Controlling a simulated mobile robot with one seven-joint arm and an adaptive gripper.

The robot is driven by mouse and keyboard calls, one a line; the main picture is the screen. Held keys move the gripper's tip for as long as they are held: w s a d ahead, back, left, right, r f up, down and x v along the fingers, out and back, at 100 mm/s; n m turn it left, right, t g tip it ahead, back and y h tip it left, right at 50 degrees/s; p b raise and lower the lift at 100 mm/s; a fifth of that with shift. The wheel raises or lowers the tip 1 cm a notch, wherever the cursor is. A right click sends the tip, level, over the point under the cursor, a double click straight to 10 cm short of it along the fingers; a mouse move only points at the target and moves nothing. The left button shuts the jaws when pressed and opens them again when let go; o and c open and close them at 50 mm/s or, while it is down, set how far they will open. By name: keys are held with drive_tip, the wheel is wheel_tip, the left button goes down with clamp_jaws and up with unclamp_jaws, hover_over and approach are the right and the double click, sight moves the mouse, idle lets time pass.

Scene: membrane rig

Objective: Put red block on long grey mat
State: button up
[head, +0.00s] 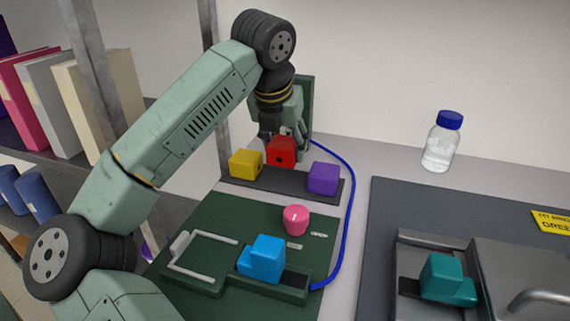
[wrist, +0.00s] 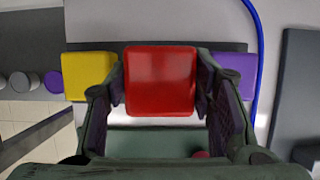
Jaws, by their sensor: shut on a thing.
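The red block (head: 282,151) is between the fingers of my gripper (head: 280,138), which is shut on it. In the wrist view the red block (wrist: 160,81) fills the space between the two fingers of my gripper (wrist: 160,90). The long grey mat (head: 282,184) lies below it, dark and narrow, with a yellow block (head: 246,164) at its left and a purple block (head: 323,178) at its right. The red block appears over the mat's middle, between these two blocks. I cannot tell whether it touches the mat.
A green board (head: 215,225) in front carries a blue block (head: 263,257) and a pink round piece (head: 295,219). A blue tube (head: 352,200) curves past the mat's right end. A bottle (head: 440,142) stands at the back right.

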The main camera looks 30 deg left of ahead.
sight(284, 162)
drive_tip(key=shift+f, duration=2.55)
drive_tip(key=o, duration=1)
drive_tip(key=shift+r, duration=0.1)
drive_tip(key=shift+r+p, duration=0.2)
drive_tip(key=shift+p, duration=0.3)
drive_tip(key=b+v, duration=0.2)
drive_tip(key=v, duration=0.9)
drive_tip(key=shift+s+r, duration=0.3)
drive_tip(key=shift+r, duration=0.05)
